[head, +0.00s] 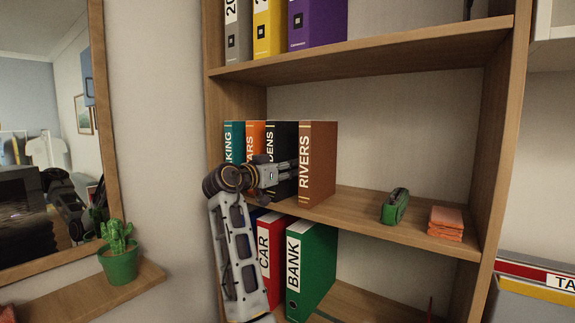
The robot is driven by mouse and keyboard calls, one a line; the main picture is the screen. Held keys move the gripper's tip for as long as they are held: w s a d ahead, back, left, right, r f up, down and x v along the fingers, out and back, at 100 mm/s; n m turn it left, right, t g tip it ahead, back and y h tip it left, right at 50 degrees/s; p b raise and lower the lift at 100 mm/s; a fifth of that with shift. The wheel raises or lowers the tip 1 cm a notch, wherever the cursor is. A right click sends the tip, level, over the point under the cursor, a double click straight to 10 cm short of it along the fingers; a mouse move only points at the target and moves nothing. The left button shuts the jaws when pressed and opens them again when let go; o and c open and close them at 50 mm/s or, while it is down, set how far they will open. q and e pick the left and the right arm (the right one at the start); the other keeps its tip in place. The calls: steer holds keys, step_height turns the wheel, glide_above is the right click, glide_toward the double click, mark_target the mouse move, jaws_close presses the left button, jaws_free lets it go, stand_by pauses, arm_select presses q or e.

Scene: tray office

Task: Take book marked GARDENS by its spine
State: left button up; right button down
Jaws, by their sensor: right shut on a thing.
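The black book whose spine reads "DENS" (283,139), its first letters hidden, stands upright on the middle shelf between an orange book and the brown RIVERS book (317,165). My right gripper (284,173) reaches in from the left across the lower part of the black book's spine and is shut on it. The gripper hides that part of the spine, so the exact contact is hard to see. My left gripper is not in view.
The orange book (255,136) and teal book (234,140) stand left of the black one. A green stapler (395,207) and orange pads (446,222) lie to the right on the shelf (352,205). Red CAR and green BANK binders (314,262) stand below. A potted cactus (119,263) is at left.

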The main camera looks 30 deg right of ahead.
mark_target(285, 130)
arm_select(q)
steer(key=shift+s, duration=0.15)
arm_select(e)
steer(key=shift+a+r, duration=0.1)
steer(key=shift+r, duration=0.15)
